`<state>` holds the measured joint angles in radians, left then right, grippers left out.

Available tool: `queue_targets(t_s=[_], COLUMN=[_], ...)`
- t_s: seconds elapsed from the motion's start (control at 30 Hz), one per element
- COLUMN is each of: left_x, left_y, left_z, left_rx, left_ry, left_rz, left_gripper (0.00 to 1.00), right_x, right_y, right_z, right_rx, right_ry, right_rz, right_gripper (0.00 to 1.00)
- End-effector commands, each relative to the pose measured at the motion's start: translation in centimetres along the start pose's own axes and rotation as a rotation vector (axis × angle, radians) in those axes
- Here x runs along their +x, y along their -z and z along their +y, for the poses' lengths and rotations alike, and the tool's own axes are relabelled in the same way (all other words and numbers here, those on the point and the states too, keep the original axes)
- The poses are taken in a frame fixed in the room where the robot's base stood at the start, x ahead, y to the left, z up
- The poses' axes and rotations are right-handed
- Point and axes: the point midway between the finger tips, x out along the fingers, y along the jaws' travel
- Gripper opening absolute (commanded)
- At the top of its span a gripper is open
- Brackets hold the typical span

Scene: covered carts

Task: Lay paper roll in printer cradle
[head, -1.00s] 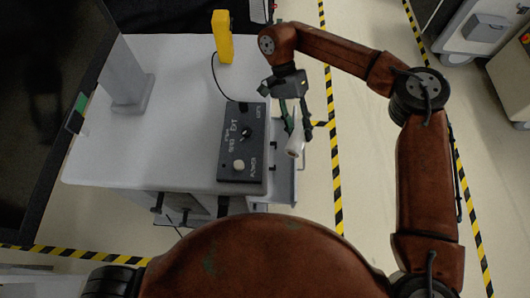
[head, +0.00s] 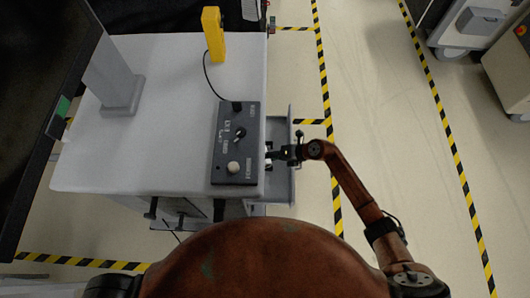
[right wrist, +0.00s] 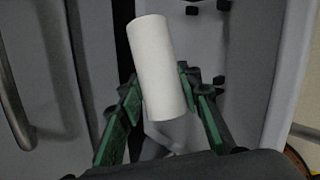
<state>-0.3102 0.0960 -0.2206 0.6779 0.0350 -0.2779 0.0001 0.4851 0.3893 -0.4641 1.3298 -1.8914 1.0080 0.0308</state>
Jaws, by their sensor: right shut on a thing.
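The white paper roll (right wrist: 160,65) stands tilted between the green-padded fingers of my right gripper (right wrist: 160,100) in the right wrist view. The fingers are shut on its lower part. In the head view my right gripper (head: 276,153) is at the cart's right side, above the grey side tray (head: 281,185); the roll is mostly hidden there. Small dark pegs (right wrist: 192,10) show on the grey surface behind the roll in the wrist view. I cannot tell whether the roll touches them. My left gripper is not in view.
A white cart top (head: 160,150) carries a black control box (head: 235,145) close to the gripper, a yellow handheld device (head: 213,34) with a cable, and a grey monitor stand (head: 120,95). Open floor with striped tape (head: 326,110) lies to the right.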

Motion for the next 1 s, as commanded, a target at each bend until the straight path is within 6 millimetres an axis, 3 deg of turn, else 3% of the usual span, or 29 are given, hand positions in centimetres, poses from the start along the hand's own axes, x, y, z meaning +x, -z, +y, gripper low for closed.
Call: queue_targets(t_s=[0.1, 0.3, 1.0], left_x=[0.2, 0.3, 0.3], left_y=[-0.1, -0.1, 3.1], left_z=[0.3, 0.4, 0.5], left_rx=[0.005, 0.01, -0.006], left_ry=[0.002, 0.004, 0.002], left_rz=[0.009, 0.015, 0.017], left_gripper=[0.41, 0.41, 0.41], right_x=[0.1, -0.2, 0.8], right_y=[-1.0, -1.9, -1.4], right_z=[-1.0, -1.9, -2.9], right_rx=[0.135, 0.221, 0.226], right_ry=[0.037, 0.065, 0.068], right_rz=[-0.139, -0.227, -0.229], right_gripper=[0.04, 0.04, 0.04])
